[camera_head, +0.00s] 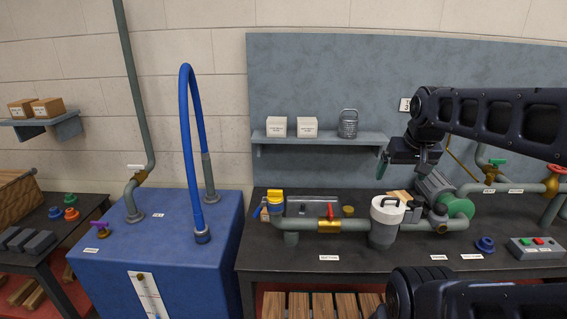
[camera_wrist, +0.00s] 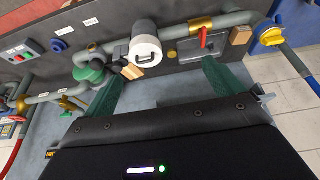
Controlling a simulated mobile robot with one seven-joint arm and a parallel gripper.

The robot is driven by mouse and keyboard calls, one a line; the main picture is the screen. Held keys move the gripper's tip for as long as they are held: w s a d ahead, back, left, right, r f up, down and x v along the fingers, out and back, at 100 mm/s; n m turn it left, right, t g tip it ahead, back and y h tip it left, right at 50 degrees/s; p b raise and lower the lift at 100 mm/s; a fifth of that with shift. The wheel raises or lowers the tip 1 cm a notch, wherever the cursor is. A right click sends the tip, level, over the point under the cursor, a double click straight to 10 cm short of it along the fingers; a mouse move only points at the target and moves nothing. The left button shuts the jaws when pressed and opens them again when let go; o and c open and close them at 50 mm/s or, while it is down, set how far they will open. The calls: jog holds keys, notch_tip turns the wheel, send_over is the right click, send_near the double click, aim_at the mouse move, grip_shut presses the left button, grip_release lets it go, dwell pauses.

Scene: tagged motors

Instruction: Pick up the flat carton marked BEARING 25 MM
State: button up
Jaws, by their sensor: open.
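A small tan carton (camera_head: 399,195) lies on the back of the bench, partly hidden behind the white canister. It also shows beside the canister in the wrist view (camera_wrist: 133,71). A second small brown block (camera_wrist: 240,36) lies near the yellow valve in the wrist view. I cannot read a label on either, so I cannot tell which is marked BEARING 25 MM. My gripper (camera_head: 403,168) is above the bench, below shelf height, near the tan carton and canister. In the wrist view its green fingers (camera_wrist: 160,76) are apart with nothing held between them.
A pipe with a red valve (camera_head: 330,212), the white canister (camera_head: 385,228) and a green-ended motor (camera_head: 437,193) crowd the bench. The bench front (camera_head: 300,262) is mostly clear.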

jog(key=w+a+f+n+g, duration=0.1)
jog(key=w+a+f+n, duration=0.15)
jog(key=w+a, duration=0.4)
jog(key=w+a+f+n+g, duration=0.1)
jog(key=w+a+n, duration=0.2)
jog(key=w, duration=0.6)
jog(key=w+a+f+n, duration=0.2)
jog(key=w+a+n, duration=0.1)
jog(key=w+a, duration=0.3)
jog(key=w+a+f+n+g, duration=0.1)
jog(key=w+a+f+n, duration=0.1)
jog(key=a+f, duration=0.5)
jog(key=w+a+f+n, duration=0.3)
jog(key=w+a+f, duration=0.2)
jog(key=a+f, duration=0.2)
jog(key=w+a+f+n+g, duration=0.1)
jog(key=w+a+f+n, duration=0.2)
jog(key=a+f, duration=0.4)
jog(key=shift+w+a+f+g, duration=0.2)
jog(key=shift+w+f+g, duration=0.1)
jog(key=shift+w+f, duration=0.35)
notch_tip(320, 180, down, 10)
jog(key=shift+w, duration=0.15)
